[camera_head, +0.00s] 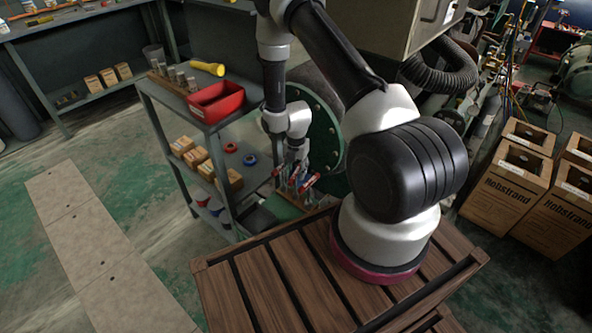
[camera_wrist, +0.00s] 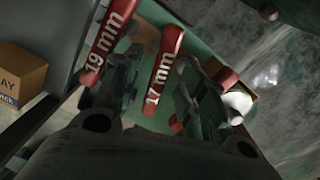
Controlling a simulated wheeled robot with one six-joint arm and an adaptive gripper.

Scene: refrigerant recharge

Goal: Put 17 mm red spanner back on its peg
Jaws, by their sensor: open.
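The 17 mm red spanner (camera_wrist: 163,68) shows its labelled red handle upright in the wrist view, between the two fingers of my open gripper (camera_wrist: 156,85). Another red handle (camera_wrist: 226,78) is partly seen to the right of the right finger. In the head view, my gripper (camera_head: 296,172) is among small red tools (camera_head: 309,182) beyond the wooden slats; individual sizes are unreadable there.
A grey shelf cart (camera_head: 165,105) with a red bin (camera_head: 216,101) and a yellow torch (camera_head: 207,68) stands left of my arm. A green round flange (camera_head: 325,140) is close behind the gripper. Cardboard boxes (camera_head: 512,185) stand at right. Floor at left is open.

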